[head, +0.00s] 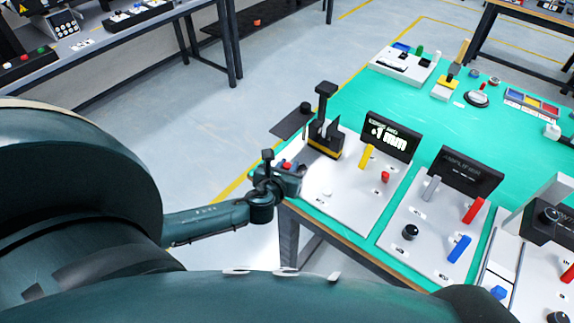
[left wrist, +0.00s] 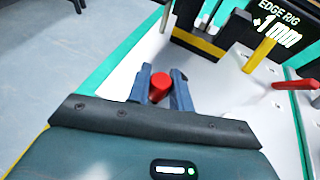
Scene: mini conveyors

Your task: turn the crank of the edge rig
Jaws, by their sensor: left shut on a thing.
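The edge rig (head: 345,205) is a white panel on the green table, with a black display (head: 390,135) reading "+1 mm". The display also shows in the left wrist view (left wrist: 279,22). My left gripper (head: 291,172) is at the panel's left edge, beside the table corner. In the left wrist view its two blue-grey fingers (left wrist: 161,88) are shut on a red knob (left wrist: 160,84), which looks like the crank's handle. The crank's arm and pivot are hidden by the gripper. My right gripper is not in view.
A black post (head: 323,105) on a yellow-and-black striped base stands behind the gripper. A yellow lever (head: 367,156) and a red-topped lever (head: 385,176) rise from the panel. The amplifier panel (head: 425,225) stands to the right. Floor is open left of the table.

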